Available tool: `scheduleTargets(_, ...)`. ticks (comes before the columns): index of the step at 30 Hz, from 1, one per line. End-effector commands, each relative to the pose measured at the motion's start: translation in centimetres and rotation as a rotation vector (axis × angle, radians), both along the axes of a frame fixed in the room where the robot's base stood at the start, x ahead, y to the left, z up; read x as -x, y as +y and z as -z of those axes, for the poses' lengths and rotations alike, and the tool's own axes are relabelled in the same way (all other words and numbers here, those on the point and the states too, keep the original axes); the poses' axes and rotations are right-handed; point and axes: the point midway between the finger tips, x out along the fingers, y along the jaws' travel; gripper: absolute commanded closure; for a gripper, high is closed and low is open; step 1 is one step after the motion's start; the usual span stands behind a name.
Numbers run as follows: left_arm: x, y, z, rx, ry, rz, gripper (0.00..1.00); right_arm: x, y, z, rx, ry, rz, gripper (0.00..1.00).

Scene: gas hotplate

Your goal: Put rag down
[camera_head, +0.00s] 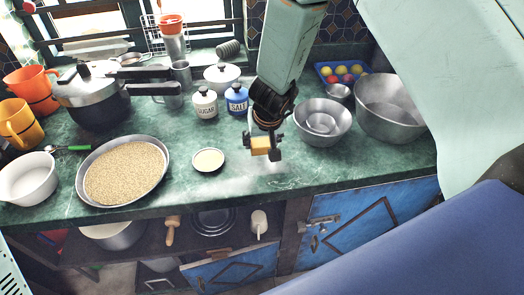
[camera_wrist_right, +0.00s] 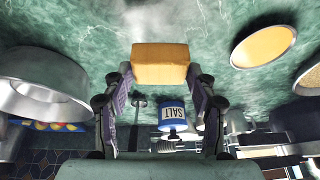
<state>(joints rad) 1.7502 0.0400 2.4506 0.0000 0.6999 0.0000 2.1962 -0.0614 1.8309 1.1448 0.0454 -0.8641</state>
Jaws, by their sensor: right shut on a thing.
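The rag (camera_head: 260,145) looks like a small yellow-orange block. My right gripper (camera_head: 263,141) is shut on it and points down over the front part of the green marble counter (camera_head: 330,172). In the right wrist view the rag (camera_wrist_right: 160,63) sits between the two fingertips. I cannot tell whether the rag touches the counter or hangs just above it. My left gripper is not in view.
A small dish (camera_head: 208,160) and a large pan of grain (camera_head: 125,172) are left of the gripper. Metal bowls (camera_head: 322,122) stand to the right. The sugar jar (camera_head: 205,104) and salt jar (camera_head: 236,99) stand behind. The counter's front strip is clear.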

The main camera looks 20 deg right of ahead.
Motion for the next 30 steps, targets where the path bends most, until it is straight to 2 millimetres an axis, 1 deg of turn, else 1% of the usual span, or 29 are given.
scheduleTargets(1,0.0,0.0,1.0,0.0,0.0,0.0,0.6,0.0,0.0,1.0,-0.001,0.001,0.001,0.68)
scheduleTargets(7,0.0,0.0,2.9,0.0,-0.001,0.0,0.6,0.1,0.0,2.9,-0.001,0.002,0.001,0.68)
scheduleTargets(16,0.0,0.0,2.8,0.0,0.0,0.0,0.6,0.1,0.0,2.8,0.0,0.001,0.0,0.68)
scheduleTargets(19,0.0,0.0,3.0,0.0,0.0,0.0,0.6,0.1,0.0,3.0,0.0,0.002,0.0,0.68)
scheduleTargets(20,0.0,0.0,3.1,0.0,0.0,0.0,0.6,0.1,0.0,3.1,0.0,0.002,0.0,0.42)
scheduleTargets(27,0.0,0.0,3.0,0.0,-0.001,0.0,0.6,0.1,0.0,3.0,0.0,0.002,0.0,0.21)
scheduleTargets(28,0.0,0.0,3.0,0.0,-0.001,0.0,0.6,0.1,0.0,3.0,0.0,0.002,0.0,0.2)
scheduleTargets(30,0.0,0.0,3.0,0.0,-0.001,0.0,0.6,0.1,0.0,3.0,0.0,0.002,0.0,0.2)
